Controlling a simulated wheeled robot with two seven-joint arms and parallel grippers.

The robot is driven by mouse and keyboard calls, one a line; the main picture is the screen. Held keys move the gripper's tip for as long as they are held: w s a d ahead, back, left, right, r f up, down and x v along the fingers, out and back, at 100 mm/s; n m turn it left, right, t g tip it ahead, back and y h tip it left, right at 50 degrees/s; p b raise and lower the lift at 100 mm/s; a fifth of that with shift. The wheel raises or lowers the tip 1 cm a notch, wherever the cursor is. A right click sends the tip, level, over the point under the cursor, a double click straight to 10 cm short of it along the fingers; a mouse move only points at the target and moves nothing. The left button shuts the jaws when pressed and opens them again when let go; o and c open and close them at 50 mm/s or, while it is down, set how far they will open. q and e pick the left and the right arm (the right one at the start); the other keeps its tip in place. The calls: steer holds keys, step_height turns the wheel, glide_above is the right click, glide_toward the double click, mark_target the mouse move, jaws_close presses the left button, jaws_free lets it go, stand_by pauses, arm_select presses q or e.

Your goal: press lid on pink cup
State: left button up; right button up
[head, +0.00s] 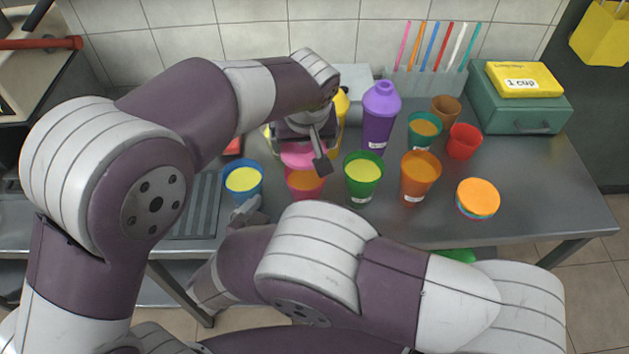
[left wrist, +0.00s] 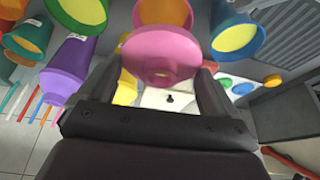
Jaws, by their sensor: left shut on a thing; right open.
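The pink lid (head: 302,154) is held in my left gripper (head: 312,140), which is shut on it. In the left wrist view the round pink lid (left wrist: 160,52) sits between the two fingers (left wrist: 160,85). The pink cup (head: 306,191) with orange contents stands on the table, just in front of and below the lid. Its orange surface shows uncovered in the head view. The cup (left wrist: 166,12) also shows beyond the lid in the left wrist view. My right gripper (head: 246,212) is open, low at the table's front edge near the blue cup.
A blue cup (head: 243,180) stands left of the pink cup and a green cup (head: 363,175) right of it. An orange cup (head: 418,178), a purple bottle (head: 380,115) and several other cups stand further right. A straw holder (head: 428,82) is behind.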

arm_select(q)
steer(key=shift+d+r, duration=0.1)
steer(key=shift+r, duration=0.25)
arm_select(e)
glide_toward(312, 180)
steer(key=shift+h, duration=0.3)
steer(key=x, duration=0.6)
steer(key=shift+w+f, duration=0.3)
steer(key=shift+f, duration=0.05)
steer(key=c, duration=1.4)
arm_select(q)
glide_toward(306, 166)
steer(key=shift+s+a+f, duration=0.3)
steer(key=shift+s, duration=0.05)
steer(key=shift+f, duration=0.1)
steer(key=shift+f, duration=0.75)
steer(key=shift+f, duration=0.75)
